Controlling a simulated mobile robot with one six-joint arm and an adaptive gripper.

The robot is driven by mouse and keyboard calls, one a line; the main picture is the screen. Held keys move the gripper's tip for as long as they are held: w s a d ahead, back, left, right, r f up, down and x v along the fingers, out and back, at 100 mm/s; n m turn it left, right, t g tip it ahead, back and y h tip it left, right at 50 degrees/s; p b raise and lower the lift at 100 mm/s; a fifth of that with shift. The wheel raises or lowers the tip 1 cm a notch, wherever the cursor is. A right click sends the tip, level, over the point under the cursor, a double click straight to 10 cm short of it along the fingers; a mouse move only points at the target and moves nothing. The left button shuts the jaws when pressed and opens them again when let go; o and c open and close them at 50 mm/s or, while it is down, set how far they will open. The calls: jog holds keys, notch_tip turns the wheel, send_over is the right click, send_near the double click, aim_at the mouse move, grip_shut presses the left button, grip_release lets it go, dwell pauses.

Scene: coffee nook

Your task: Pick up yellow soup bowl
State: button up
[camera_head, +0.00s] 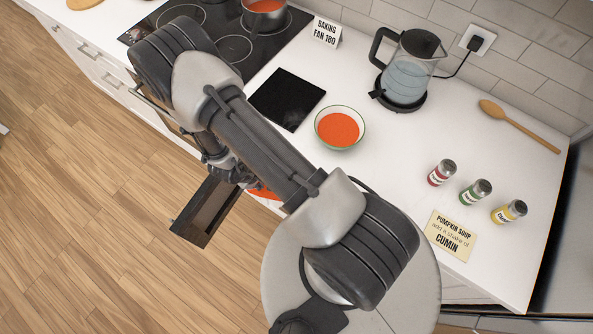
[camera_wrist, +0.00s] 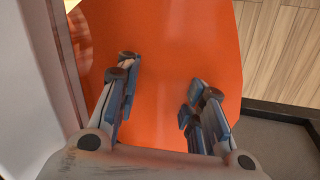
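A round bowl (camera_head: 340,110) with a green rim and orange soup stands on the white counter, right of my arm. I see no clearly yellow bowl. My gripper is mostly hidden behind my arm in the head view, at the counter's front near the open drawer. In the wrist view my gripper (camera_wrist: 162,76) is open, its fingers apart, over a smooth orange surface (camera_wrist: 165,35). A bit of orange also shows beside my arm in the head view (camera_head: 263,191). What this orange thing is, and whether my fingers touch it, I cannot tell.
An open dark drawer (camera_head: 190,222) juts out over the wooden floor. On the counter (camera_head: 400,150) are a black slab (camera_head: 287,98), a kettle (camera_head: 406,72), several spice jars (camera_head: 475,192), a cumin card (camera_head: 450,235) and a wooden spoon (camera_head: 520,127). A pot (camera_head: 265,20) stands on the hob.

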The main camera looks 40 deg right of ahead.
jog(key=shift+s+d+b+x, duration=0.15)
jog(key=shift+b+x, duration=0.75)
jog(key=shift+x, duration=2.1)
jog(key=shift+s+d+b+x, duration=0.15)
jog(key=shift+b+x, duration=0.8)
jog(key=shift+x, duration=2)
jog(key=shift+s+d+b+x, duration=0.1)
jog(key=shift+b+x, duration=0.8)
jog(key=shift+x, duration=2.1)
jog(key=shift+r, duration=0.2)
jog(key=shift+c, duration=0.2)
grip_shut()
